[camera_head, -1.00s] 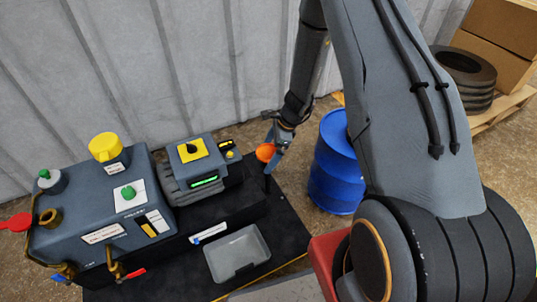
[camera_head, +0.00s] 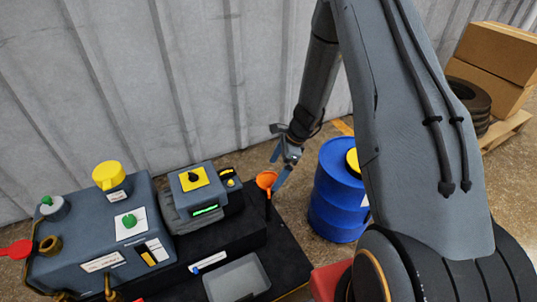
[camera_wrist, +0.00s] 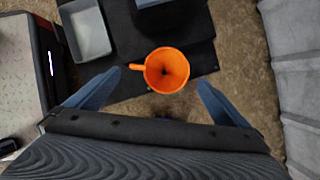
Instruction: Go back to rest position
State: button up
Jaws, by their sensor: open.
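My gripper (camera_head: 280,166) is at the right end of the dark bench, just above and beside an orange funnel (camera_head: 266,180). In the wrist view my gripper (camera_wrist: 155,92) has its two blue fingers wide apart and nothing between them. The funnel (camera_wrist: 167,70) shows there just beyond the fingertips, its open mouth facing the camera, apart from both fingers. In the head view the funnel stands upright at the bench's right side. My arm comes down from the top of the head view.
A blue barrel (camera_head: 336,195) stands close to the right. Tyres and boxes (camera_head: 497,55) are farther right. A corrugated wall (camera_head: 130,80) is behind.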

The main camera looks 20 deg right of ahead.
jog(key=s+a+r+n, duration=0.4)
jog(key=r, duration=0.3)
jog(key=s+a+r+n+g, duration=0.1)
jog(key=s+a+r+n, duration=0.3)
jog(key=r, duration=0.3)
jog(key=s+a+r+n, duration=0.3)
jog(key=a+r+n, duration=0.15)
jog(key=r, duration=0.35)
jog(key=s+a+r+n+h, duration=0.25)
jog(key=s+r+n, duration=0.4)
jog(key=s, duration=0.35)
jog(key=s+d+r+n+h, duration=0.15)
jog(key=s+r+n, duration=0.35)
jog(key=s, duration=0.5)
jog(key=d+r+m+p, duration=0.3)
jog(key=d+r+p, duration=0.8)
jog(key=p, duration=1)
jog(key=shift+r+p, duration=0.3)
jog(key=shift+r, duration=0.35)
jog(key=shift+d, duration=0.1)
jog(key=shift+c, duration=0.3)
